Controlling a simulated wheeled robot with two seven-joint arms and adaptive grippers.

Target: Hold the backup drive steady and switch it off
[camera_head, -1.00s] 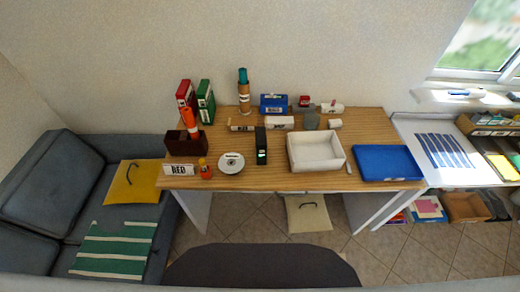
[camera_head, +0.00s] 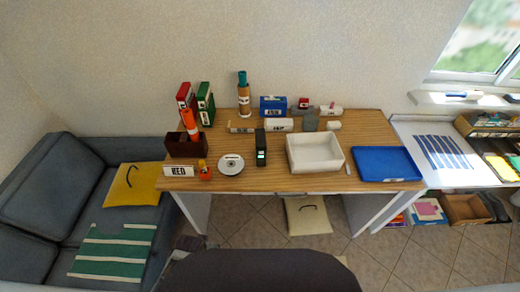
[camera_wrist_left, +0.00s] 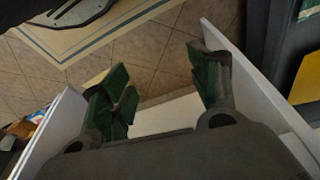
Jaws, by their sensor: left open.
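The backup drive appears to be the small upright black box (camera_head: 261,148) in the middle of the wooden desk in the head view. Pale and greenish marks show on its front, too small to read. My left gripper (camera_wrist_left: 160,88) is open and empty in the left wrist view. Its two green-padded fingers are wide apart above the tiled floor, between white panels. The drive is not in the wrist view. My right gripper is in neither view.
A white disc (camera_head: 231,164) lies left of the box, and a white tray (camera_head: 315,168) stands to its right. Rolls and a blue box (camera_head: 273,105) stand behind. A blue tray (camera_head: 386,178) is at the desk's right. The desk front before the box is clear.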

